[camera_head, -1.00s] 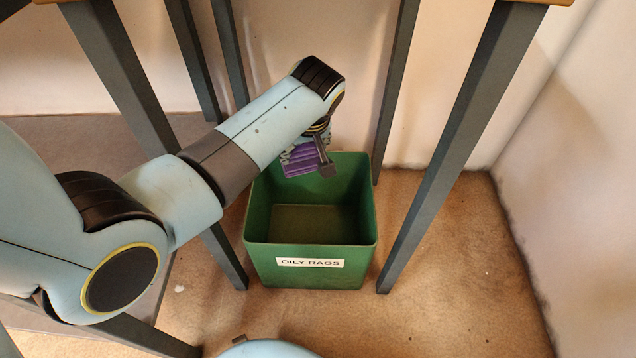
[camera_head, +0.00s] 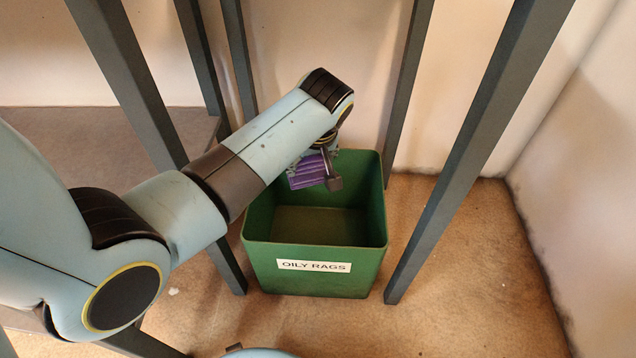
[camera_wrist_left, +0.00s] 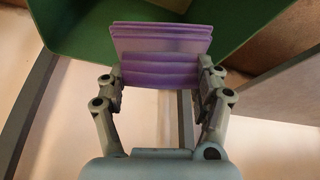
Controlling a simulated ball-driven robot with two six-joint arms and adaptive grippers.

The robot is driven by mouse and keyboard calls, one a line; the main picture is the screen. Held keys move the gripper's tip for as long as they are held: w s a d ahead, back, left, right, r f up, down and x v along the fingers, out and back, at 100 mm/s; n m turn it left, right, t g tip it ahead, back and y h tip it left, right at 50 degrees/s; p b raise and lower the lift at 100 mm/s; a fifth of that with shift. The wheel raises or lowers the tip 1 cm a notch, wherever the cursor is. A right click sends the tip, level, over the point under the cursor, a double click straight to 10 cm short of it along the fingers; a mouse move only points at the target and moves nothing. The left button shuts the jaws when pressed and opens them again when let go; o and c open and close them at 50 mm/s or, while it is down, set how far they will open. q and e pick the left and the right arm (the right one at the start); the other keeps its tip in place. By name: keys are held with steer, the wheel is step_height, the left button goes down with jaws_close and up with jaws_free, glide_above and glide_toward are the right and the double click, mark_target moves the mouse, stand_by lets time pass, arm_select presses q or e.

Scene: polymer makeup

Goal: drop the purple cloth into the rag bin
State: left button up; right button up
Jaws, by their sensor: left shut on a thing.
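The purple cloth (camera_head: 308,172) is folded in ridges and held by my left gripper (camera_head: 325,168). In the head view it shows over the back left part of the open green rag bin (camera_head: 315,270), which carries an "OILY RAGS" label. In the left wrist view the cloth (camera_wrist_left: 160,55) sits between both fingers of my left gripper (camera_wrist_left: 162,78), which is shut on it. The green bin wall (camera_wrist_left: 75,30) shows beyond the cloth there. The visible bin floor is bare. My right gripper is not in view.
Dark table legs stand around the bin, with one close on its right (camera_head: 470,150) and one on its left (camera_head: 228,258). A pale wall (camera_head: 500,120) rises behind. The brown floor (camera_head: 480,290) to the right of the bin is clear.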

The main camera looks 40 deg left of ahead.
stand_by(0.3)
arm_select(q)
steer(key=o, duration=1.1)
steer(key=v, duration=1.2)
